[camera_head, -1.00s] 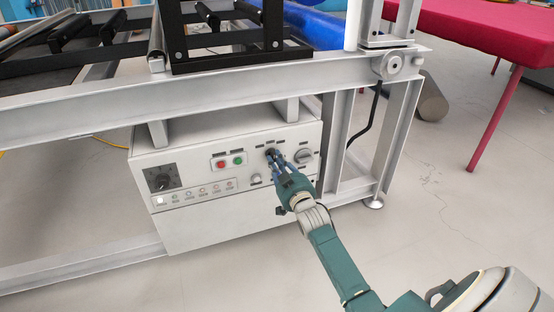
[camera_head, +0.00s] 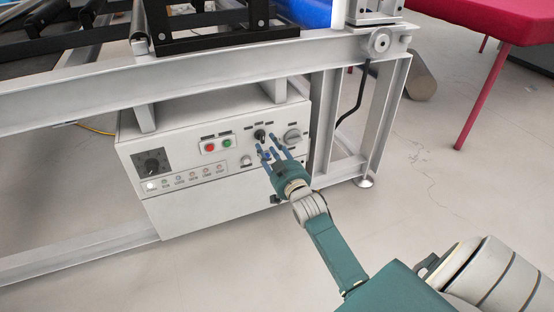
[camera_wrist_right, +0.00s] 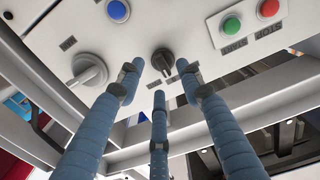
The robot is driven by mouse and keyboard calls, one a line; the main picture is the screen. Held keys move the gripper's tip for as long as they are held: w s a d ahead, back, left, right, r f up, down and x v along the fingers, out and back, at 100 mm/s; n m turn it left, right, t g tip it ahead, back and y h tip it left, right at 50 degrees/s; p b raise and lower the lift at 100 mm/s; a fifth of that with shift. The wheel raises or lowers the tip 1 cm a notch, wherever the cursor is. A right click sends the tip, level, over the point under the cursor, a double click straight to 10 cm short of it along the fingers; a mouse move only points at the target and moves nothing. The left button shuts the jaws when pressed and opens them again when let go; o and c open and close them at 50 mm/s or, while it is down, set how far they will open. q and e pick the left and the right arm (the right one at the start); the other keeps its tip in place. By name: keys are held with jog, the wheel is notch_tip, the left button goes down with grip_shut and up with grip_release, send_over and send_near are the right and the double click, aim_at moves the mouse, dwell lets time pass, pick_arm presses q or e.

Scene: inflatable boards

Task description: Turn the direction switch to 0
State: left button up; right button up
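The switch box (camera_head: 165,211) under the frame has a small black rotary knob (camera_head: 260,134), with small labels around it, which looks like the direction switch. The black knob also shows in the wrist view (camera_wrist_right: 163,62), which sees the panel upside down. The labels are too small to read, so I cannot tell its setting. My right gripper (camera_head: 266,149) has three blue fingers, spread open and empty, just in front of and below the knob. In the wrist view the fingertips (camera_wrist_right: 160,84) are apart from the knob. My left gripper is not in view.
A larger grey rotary knob (camera_head: 292,137) sits right of the black one. Red (camera_head: 210,147) and green (camera_head: 227,143) buttons and a black dial (camera_head: 152,162) are to the left. The frame beam (camera_head: 220,70) runs above the box. The floor in front is clear.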

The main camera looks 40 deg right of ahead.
jog(key=v, duration=0.9)
